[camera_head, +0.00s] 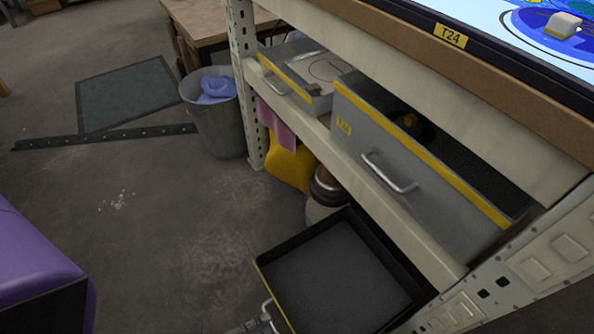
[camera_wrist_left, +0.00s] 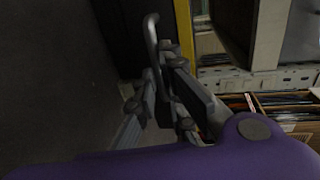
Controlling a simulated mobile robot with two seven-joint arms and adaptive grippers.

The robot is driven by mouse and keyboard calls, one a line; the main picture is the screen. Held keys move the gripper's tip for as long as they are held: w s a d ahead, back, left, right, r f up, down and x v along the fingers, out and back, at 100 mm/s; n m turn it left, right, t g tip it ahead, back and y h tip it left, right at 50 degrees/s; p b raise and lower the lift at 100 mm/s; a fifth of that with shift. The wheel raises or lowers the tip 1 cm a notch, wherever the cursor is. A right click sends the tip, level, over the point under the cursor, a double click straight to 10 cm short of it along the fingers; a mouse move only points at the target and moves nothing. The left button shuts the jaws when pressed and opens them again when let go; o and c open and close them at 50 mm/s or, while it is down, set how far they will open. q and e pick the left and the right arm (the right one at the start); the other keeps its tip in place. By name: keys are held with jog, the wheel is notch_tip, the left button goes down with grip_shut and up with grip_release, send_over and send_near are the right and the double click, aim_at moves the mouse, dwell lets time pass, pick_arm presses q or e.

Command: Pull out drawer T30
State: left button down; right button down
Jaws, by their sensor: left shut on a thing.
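A black-lined drawer (camera_head: 335,275) sticks out at floor level from under the shelf in the head view. Its yellow-edged front faces the lower left, and no label on it can be read. My left gripper (camera_head: 256,325) is at its metal handle (camera_head: 269,312), at the bottom edge. In the left wrist view, my left gripper (camera_wrist_left: 166,85) is shut on the handle (camera_wrist_left: 151,35). A grey drawer (camera_head: 420,180) with a yellow label, too small to read surely, sits on the shelf above. My right gripper is not in view.
A top board carries the label T24 (camera_head: 450,35). Another grey drawer (camera_head: 300,75) stands farther back on the shelf. A grey bin (camera_head: 215,120), a yellow container (camera_head: 290,165) and a jar stand near the shelf. The floor (camera_head: 180,230) left of the drawer is mostly clear.

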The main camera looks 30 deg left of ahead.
pick_arm(q)
jog(key=shift+s+a, duration=0.2)
jog(key=c, duration=1.8)
grip_release()
jog(key=shift+c, duration=0.2)
jog(key=v, duration=1.2)
